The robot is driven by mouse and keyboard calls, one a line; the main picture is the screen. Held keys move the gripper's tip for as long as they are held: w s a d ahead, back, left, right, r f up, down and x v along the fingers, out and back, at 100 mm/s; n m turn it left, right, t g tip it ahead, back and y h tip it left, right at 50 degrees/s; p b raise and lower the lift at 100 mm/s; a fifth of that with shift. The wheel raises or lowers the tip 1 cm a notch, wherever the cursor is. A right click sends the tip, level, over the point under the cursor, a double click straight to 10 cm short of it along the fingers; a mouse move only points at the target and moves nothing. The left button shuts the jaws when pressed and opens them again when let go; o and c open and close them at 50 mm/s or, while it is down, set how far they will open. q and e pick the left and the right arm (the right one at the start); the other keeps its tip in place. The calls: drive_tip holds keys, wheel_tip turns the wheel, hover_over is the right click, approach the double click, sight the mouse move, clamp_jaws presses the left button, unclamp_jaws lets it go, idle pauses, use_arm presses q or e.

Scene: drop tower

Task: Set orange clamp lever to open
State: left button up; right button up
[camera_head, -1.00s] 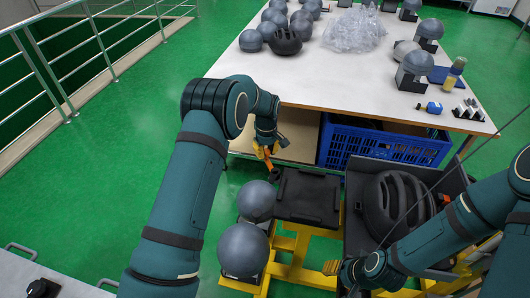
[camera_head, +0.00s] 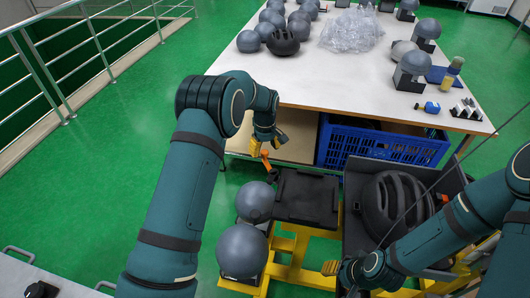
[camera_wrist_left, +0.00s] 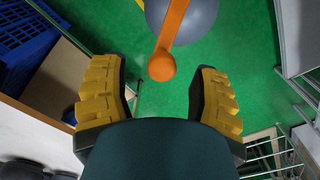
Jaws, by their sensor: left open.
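The orange clamp lever (camera_head: 266,159) stands beside the black plate of the yellow stand, just left of it in the head view. In the left wrist view the lever (camera_wrist_left: 168,42) points toward me, its round knob in front of the gap between the fingers. My left gripper (camera_head: 267,143) is open, its yellow-padded fingers close to the lever's knob. The fingers (camera_wrist_left: 160,95) show apart and empty in the left wrist view. My right gripper (camera_head: 332,268) is low at the right, partly hidden by its arm; its jaws cannot be made out.
Two grey spheres (camera_head: 242,250) sit left of the black plate (camera_head: 306,198). A black helmet (camera_head: 393,205) rests in a dark holder at the right. A white table (camera_head: 330,85) with a blue crate (camera_head: 385,146) below stands behind. Green floor at the left is clear.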

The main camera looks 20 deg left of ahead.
sight(265, 152)
use_arm(q)
wheel_tip(265, 152, up, 10)
idle(0.4)
